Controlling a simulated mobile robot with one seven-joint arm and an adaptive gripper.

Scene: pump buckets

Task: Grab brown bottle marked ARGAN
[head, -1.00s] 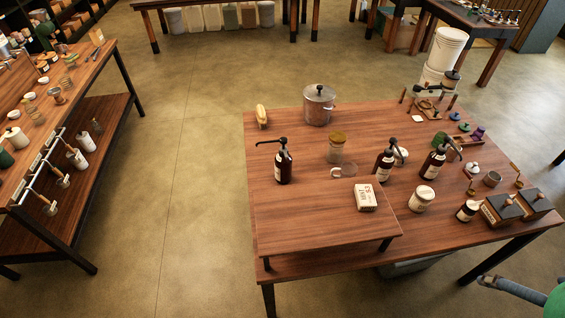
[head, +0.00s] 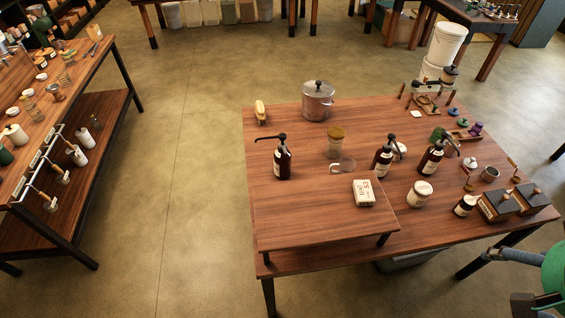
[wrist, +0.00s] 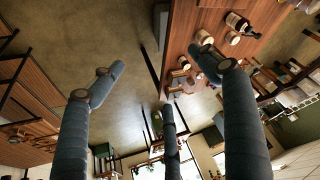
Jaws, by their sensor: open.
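Three brown pump bottles with black pumps and pale labels stand on the wooden table in the head view: a left one (head: 282,162) on the raised board, a middle one (head: 382,162) and a right one (head: 431,160). The label text is too small to read, so I cannot tell which says ARGAN. My gripper (wrist: 155,75) is open and empty in the wrist view, its grey fingers spread wide. In the head view it is partly in sight at the lower right, apart from the bottles. A brown labelled container (wrist: 238,22) shows near the top of the wrist view.
A boxed bar (head: 363,193), a white jar (head: 420,194), a small brown jar (head: 466,205) and dark boxes (head: 499,205) stand between the lower right and the bottles. The board's front is clear.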

